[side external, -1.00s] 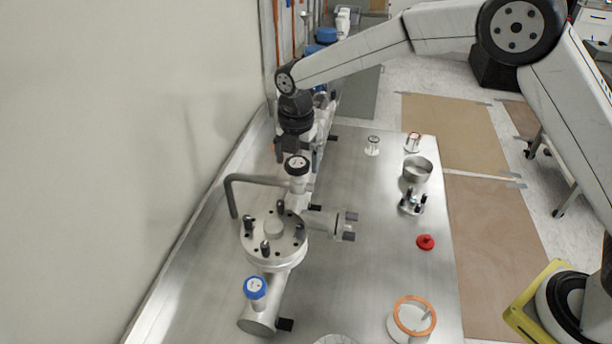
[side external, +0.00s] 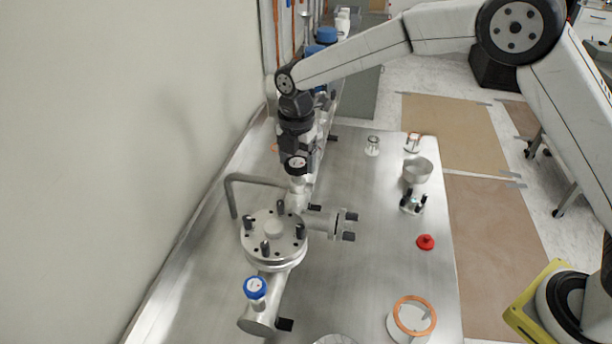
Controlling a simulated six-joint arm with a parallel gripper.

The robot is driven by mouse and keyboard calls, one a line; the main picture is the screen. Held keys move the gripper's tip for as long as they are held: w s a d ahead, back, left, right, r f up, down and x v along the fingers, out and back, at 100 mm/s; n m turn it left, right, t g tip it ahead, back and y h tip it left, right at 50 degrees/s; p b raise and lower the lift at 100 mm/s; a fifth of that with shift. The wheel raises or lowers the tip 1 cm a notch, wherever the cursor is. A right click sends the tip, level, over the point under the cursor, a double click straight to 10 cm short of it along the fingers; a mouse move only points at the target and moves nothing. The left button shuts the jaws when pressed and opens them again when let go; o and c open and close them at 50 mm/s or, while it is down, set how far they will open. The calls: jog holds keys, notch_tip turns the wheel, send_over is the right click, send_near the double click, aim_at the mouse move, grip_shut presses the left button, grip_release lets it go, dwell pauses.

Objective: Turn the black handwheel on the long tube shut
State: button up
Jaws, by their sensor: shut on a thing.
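A round bolted flange (side external: 273,238), a bent rod (side external: 232,198) and a blue handwheel (side external: 255,288) are nearer. A wall is close on the left.

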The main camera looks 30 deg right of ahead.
jog(key=m, duration=0.4)
jog(key=shift+m, duration=0.3)
jog(key=m, duration=0.3)
jog(key=shift+m, duration=0.3)
jog(key=m, duration=0.3)
jog(key=shift+m, duration=0.3)
jog(key=m, duration=0.3)
jog(key=shift+m, duration=0.3)
jog(key=m, duration=2)
jog(key=shift+m, duration=0.4)
jog(key=m, duration=1)
jog(key=shift+m, duration=0.4)
jog(key=m, duration=0.6)
